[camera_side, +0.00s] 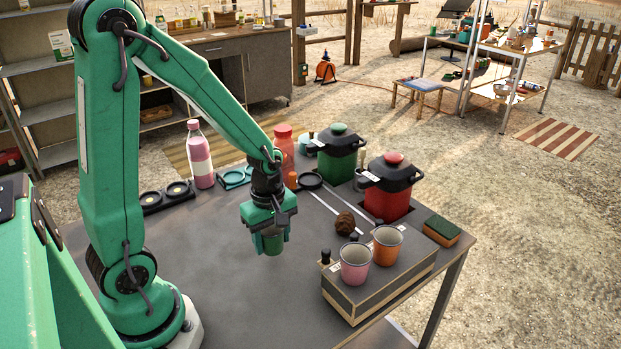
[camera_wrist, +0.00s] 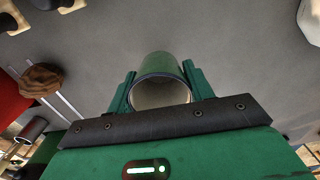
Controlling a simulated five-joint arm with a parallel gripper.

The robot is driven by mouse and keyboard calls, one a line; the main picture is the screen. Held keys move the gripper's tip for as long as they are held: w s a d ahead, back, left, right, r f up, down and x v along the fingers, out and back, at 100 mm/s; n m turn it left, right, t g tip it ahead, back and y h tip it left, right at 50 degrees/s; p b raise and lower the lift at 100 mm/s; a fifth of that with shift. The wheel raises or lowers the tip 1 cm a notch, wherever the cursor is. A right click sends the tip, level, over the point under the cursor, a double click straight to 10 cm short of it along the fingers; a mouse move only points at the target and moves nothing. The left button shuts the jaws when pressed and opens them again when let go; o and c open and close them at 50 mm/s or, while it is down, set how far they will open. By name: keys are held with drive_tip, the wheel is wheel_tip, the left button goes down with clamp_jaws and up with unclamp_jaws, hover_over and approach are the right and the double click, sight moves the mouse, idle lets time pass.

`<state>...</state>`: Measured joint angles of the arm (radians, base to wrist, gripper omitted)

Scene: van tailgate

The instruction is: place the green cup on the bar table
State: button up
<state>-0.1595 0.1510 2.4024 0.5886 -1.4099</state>
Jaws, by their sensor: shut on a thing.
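The green cup (camera_side: 271,245) hangs from my gripper (camera_side: 266,228) over the grey table top (camera_side: 230,305); the gap beneath it is hard to judge. In the wrist view my gripper (camera_wrist: 158,92) is shut on the cup (camera_wrist: 157,66), one finger on each side, with the cup's pale inside facing the camera. To the right in the side view stands a low dark-topped stand (camera_side: 385,290) with light wooden edges, perhaps the bar table. A pink cup (camera_side: 355,264) and an orange cup (camera_side: 387,245) stand upright on it.
A red pot (camera_side: 389,188), a green pot (camera_side: 338,153), a brown lump (camera_side: 345,223) and a sponge (camera_side: 441,231) are behind or beside the stand. A pink bottle (camera_side: 200,155) and a coral bottle (camera_side: 284,148) stand at the back. The front table area is clear.

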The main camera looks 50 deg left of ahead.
sight(273, 249)
drive_tip(key=shift+a+f, duration=0.1)
drive_tip(key=shift+a, duration=0.1)
drive_tip(key=shift+f, duration=0.15)
drive_tip(key=shift+f, duration=1.85)
drive_tip(key=shift+f, duration=0.1)
drive_tip(key=o, duration=1)
drive_tip(key=shift+r, duration=6.1)
